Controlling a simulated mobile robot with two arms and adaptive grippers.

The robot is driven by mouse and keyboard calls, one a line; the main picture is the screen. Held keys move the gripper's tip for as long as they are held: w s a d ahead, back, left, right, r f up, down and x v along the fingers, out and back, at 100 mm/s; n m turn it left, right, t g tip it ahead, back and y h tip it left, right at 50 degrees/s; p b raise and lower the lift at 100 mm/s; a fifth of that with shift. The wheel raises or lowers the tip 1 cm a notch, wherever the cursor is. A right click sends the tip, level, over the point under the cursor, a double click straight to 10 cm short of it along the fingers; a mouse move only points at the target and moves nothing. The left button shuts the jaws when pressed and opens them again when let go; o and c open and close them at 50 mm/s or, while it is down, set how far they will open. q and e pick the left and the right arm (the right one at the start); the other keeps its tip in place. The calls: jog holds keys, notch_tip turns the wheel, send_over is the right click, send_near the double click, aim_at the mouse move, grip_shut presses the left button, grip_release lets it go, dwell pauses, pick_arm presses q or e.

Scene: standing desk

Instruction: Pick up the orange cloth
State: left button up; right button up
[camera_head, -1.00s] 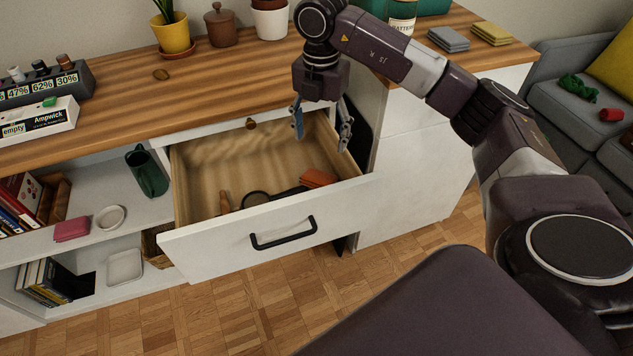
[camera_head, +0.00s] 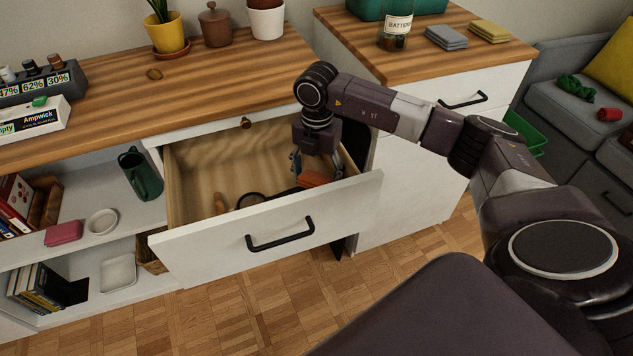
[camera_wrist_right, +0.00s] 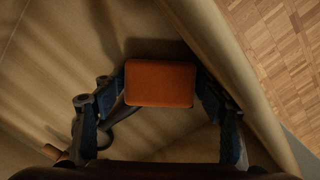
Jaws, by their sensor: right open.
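The orange cloth (camera_head: 313,179) lies folded at the right end of the open drawer (camera_head: 205,165). In the right wrist view the cloth (camera_wrist_right: 160,83) is a flat block seen from above. My right gripper (camera_head: 318,168) is lowered into the drawer at the cloth. In the wrist view the open fingers of the right gripper (camera_wrist_right: 162,100) stand on the left and right sides of the cloth, close to its edges. I cannot tell whether they touch it. My left gripper does not show.
A dark round-headed tool (camera_head: 250,199) and a brown wooden item (camera_head: 220,203) lie in the drawer left of the cloth. The drawer's white front (camera_head: 215,236) and its side walls stand close around my right gripper.

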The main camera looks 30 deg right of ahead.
jog(key=shift+c, duration=0.4)
jog(key=c, duration=0.7)
jog(key=shift+r, duration=0.1)
